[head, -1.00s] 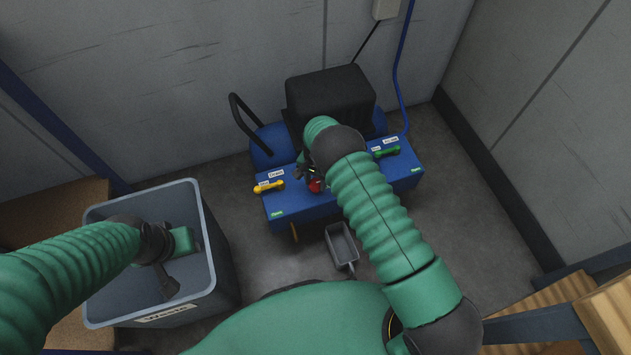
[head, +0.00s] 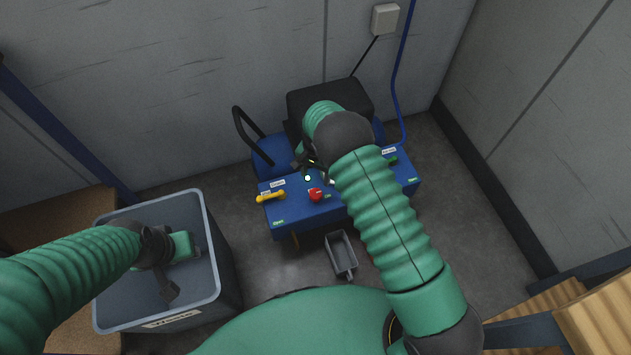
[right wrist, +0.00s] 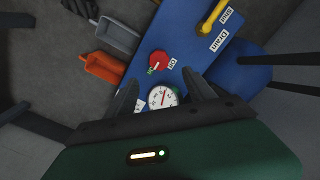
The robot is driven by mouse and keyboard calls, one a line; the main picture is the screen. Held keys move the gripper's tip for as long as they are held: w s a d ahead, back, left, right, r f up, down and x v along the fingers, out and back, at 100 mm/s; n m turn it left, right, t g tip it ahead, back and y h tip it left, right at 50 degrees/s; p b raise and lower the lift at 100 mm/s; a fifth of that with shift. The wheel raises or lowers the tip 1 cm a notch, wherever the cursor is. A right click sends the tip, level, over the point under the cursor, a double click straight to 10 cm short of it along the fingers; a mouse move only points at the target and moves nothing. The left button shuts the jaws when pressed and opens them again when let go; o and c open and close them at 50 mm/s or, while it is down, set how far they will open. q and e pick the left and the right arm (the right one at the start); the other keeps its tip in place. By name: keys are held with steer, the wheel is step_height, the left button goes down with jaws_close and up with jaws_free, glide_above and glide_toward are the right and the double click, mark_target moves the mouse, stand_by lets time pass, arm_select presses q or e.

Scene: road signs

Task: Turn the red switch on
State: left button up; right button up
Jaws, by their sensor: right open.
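The red switch (head: 316,194) sits on top of the blue machine (head: 292,213). In the right wrist view the red switch (right wrist: 158,61) lies just beyond the fingertips, beside a small "ON" label (right wrist: 173,62). My right gripper (head: 308,164) is above the blue top, behind the switch in the head view. In the right wrist view its fingers (right wrist: 161,75) are spread and empty, with a round white gauge (right wrist: 162,97) showing between them. I cannot tell the switch's setting. My left gripper (head: 172,275) hangs over the grey bin; its jaws are unclear.
A yellow handle (head: 270,197) is left of the switch and a green one (head: 393,160) right. A grey bin (head: 208,225) stands at left. A grey scoop (head: 341,256) lies in front of the machine. The wrist view also shows an orange scoop (right wrist: 103,68).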

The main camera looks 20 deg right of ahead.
step_height(320, 180, up, 5)
steer(key=shift+r+p, duration=0.2)
steer(key=shift+p, duration=0.35)
steer(key=s+d+r+n+t, duration=0.1)
steer(key=s+r+n, duration=0.3)
steer(key=s+r, duration=0.6)
steer(key=s+d+r+n+t, duration=0.2)
steer(key=s+r+n, duration=0.2)
steer(key=s+r, duration=0.55)
steer(key=w+p+v, duration=0.3)
steer(key=p+v, duration=1.9)
steer(key=p, duration=0.3)
steer(key=shift+s+r+n, duration=0.15)
steer(key=shift+r+n, duration=0.25)
steer(key=shift+r, duration=0.25)
